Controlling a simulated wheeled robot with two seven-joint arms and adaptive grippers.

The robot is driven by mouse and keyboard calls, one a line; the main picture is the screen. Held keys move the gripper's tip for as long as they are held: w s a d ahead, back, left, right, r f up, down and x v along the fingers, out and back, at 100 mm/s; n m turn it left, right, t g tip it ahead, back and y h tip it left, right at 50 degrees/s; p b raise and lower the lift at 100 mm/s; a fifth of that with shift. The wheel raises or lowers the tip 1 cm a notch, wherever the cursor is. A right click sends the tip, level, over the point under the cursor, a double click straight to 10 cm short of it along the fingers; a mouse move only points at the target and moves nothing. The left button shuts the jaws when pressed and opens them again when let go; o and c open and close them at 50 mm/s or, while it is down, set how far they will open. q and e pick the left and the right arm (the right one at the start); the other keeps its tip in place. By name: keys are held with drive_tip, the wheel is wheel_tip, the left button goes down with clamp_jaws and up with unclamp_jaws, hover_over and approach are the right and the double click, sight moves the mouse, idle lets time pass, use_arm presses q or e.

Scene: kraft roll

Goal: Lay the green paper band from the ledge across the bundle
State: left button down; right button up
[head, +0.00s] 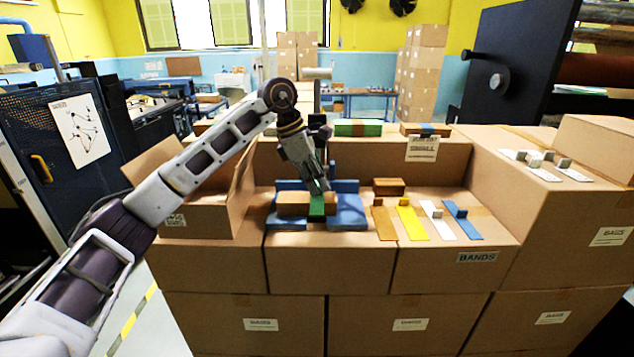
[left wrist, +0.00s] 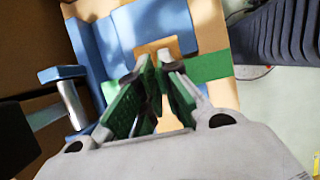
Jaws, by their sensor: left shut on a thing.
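The green paper band (head: 317,209) lies across the brown bundle (head: 291,205), with its front end hanging toward the bundle's near side. In the left wrist view the green band (left wrist: 210,66) crosses the tan bundle (left wrist: 222,93). The bundle sits in a blue cradle (head: 347,212). My left gripper (head: 321,189) is directly above the bundle's middle, shut on the green band. In the left wrist view its fingertips (left wrist: 160,67) meet at the band; the gripped part is mostly hidden between them. My right gripper is not in view.
Brown (head: 383,223), yellow (head: 411,222), white (head: 437,222) and blue (head: 463,224) bands lie right of the cradle. A small brown block (head: 388,187) lies behind them. Banded bundles (head: 358,129) stand on the back ledge. An open carton (head: 195,205) stands left.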

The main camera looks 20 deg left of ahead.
use_arm(q)
drive_tip(key=shift+f, duration=0.15)
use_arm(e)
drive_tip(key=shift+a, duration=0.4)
use_arm(q)
drive_tip(key=c, duration=2)
unclamp_jaws()
drive_tip(key=o, duration=0.4)
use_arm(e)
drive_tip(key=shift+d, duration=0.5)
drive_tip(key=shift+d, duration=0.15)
